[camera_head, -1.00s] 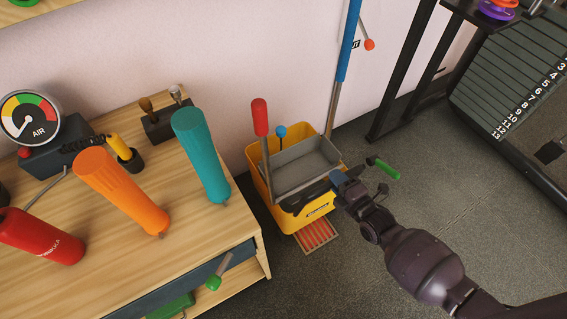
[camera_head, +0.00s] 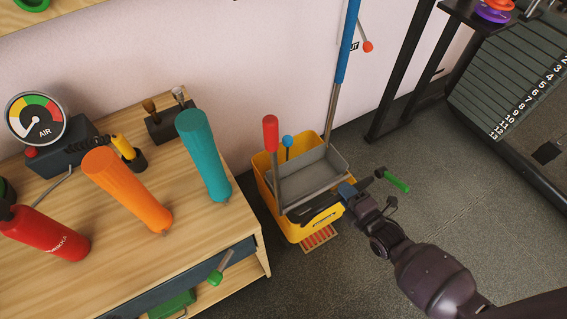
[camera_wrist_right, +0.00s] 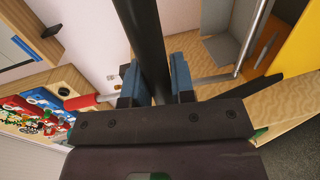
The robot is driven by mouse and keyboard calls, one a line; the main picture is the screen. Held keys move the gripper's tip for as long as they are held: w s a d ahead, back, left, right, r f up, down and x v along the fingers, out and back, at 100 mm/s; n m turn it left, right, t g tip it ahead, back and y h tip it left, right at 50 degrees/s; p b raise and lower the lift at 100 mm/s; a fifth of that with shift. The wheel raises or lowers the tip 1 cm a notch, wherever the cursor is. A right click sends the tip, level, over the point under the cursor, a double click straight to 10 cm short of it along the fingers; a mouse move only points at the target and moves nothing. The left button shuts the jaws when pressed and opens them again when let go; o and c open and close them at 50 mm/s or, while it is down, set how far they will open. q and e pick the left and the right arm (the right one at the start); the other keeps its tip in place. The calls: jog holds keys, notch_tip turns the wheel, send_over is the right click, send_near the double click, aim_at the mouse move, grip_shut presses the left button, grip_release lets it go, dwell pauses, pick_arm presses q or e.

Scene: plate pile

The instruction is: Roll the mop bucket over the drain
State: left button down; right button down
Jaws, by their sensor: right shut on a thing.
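The yellow mop bucket (camera_head: 325,221) stands upright on the dark floor beside the wooden bench, with a grey wringer and a red-tipped lever on top. A black handle bar runs along its near side. The drain (camera_head: 320,237), a grate with red-orange slots, shows partly at the bucket's near bottom edge; the bucket hides the rest. My right gripper (camera_head: 346,193) is shut on the black bar at the bucket's right side. In the right wrist view the bar (camera_wrist_right: 146,40) passes between the blue fingers (camera_wrist_right: 155,82). My left gripper is not in view.
The wooden bench (camera_head: 215,235) with a teal grip (camera_head: 203,155), an orange grip (camera_head: 125,190) and a red bottle (camera_head: 48,236) stands close left of the bucket. A blue pole (camera_head: 347,45) rises behind it. Open floor (camera_head: 440,205) lies to the right, before a black rack.

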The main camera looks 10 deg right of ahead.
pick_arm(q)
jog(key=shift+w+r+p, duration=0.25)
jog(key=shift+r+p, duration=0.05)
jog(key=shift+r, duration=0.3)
pick_arm(e)
jog(key=shift+v, duration=1.55)
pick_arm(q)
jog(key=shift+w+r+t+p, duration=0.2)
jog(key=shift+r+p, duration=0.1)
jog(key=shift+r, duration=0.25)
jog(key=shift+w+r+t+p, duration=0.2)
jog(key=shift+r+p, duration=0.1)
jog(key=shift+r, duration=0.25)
pick_arm(e)
jog(key=f+v, duration=0.1)
jog(key=v, duration=0.7)
jog(key=shift+f, duration=0.15)
jog(key=shift+s+d, duration=0.1)
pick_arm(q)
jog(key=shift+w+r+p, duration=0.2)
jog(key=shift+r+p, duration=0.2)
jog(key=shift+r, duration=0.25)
pick_arm(e)
jog(key=f+v, duration=0.1)
jog(key=v, duration=0.6)
jog(key=shift+s+d, duration=0.15)
jog(key=shift+s, duration=0.4)
